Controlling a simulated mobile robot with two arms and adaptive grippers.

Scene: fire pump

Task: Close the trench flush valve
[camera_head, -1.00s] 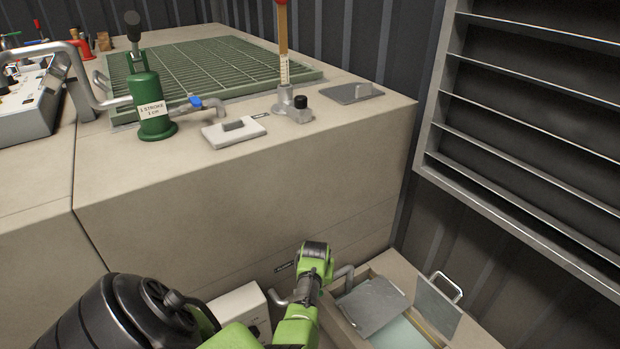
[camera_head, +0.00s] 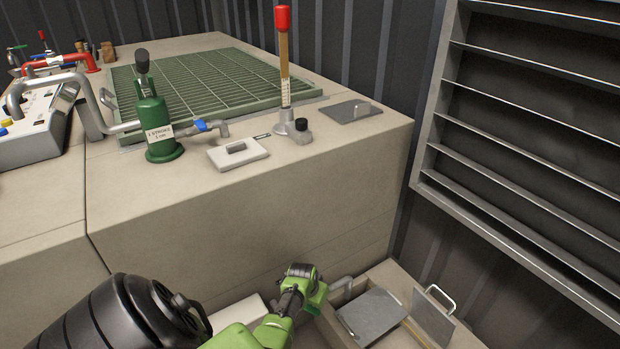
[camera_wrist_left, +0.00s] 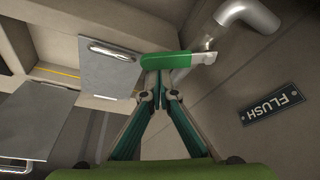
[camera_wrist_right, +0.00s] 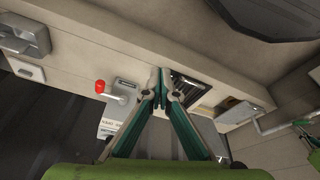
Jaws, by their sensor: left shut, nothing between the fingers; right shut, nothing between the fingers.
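The flush valve has a green lever (camera_wrist_left: 166,64) on a grey pipe (camera_wrist_left: 250,14), beside a black "FLUSH" label (camera_wrist_left: 271,103) in the left wrist view. My left gripper (camera_wrist_left: 160,78) is shut and empty, its fingertips right at the lever's edge. I cannot tell whether they touch it. My right gripper (camera_wrist_right: 161,78) is shut and empty in the right wrist view, away from the valve.
A grey plate (camera_head: 371,315) and a handled lid (camera_head: 434,314) are at the trench. The large beige block (camera_head: 230,225) rises behind my left wrist, with a green hand pump (camera_head: 155,125) on top. A red-knobbed lever (camera_wrist_right: 101,87) is near my right gripper.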

